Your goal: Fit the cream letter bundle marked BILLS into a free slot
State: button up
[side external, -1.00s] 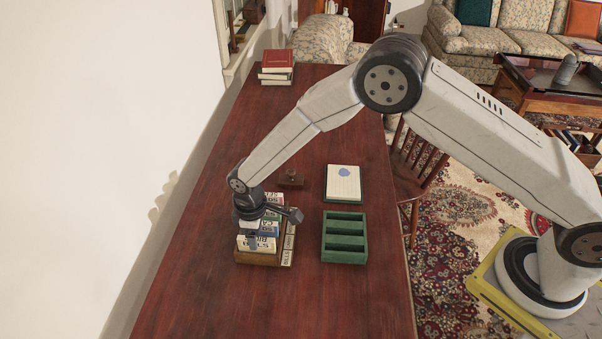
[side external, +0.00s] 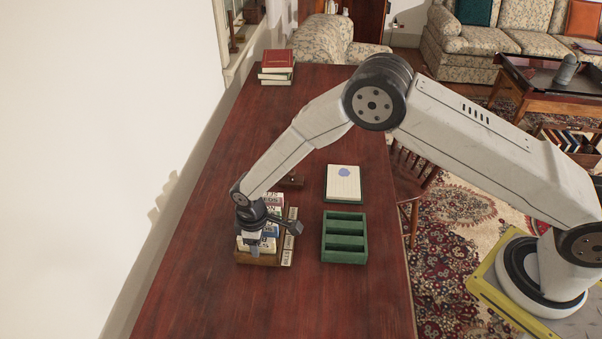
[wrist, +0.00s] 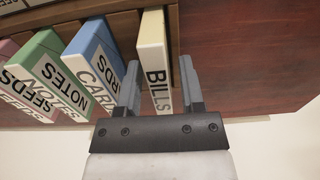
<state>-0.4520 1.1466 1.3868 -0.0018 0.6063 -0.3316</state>
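The cream letter bundle marked BILLS (wrist: 155,62) stands in the end compartment of a wooden rack (side external: 258,260); in the side view it (side external: 255,244) is partly hidden by my gripper. My gripper (wrist: 160,85) is open, with one finger on each side of the bundle. A gap shows between the right finger and the bundle; the left finger is close to its side. A green slotted holder (side external: 324,240) stands to the right of the rack, and its slots look empty.
Blue CARDS (wrist: 95,55), green NOTES (wrist: 50,75) and pink SEEDS (wrist: 12,90) bundles stand in the rack beside BILLS. A notepad (side external: 343,183) and a dark stamp-like block (side external: 291,181) lie farther back. The near table is clear.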

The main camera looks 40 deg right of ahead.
grip_shut()
jog(key=shift+r, duration=0.2)
jog(key=shift+r, duration=0.55)
jog(key=s+d+r, duration=0.5)
jog(key=s+r, duration=0.6)
jog(key=s, duration=0.2)
jog(key=shift+r, duration=0.25)
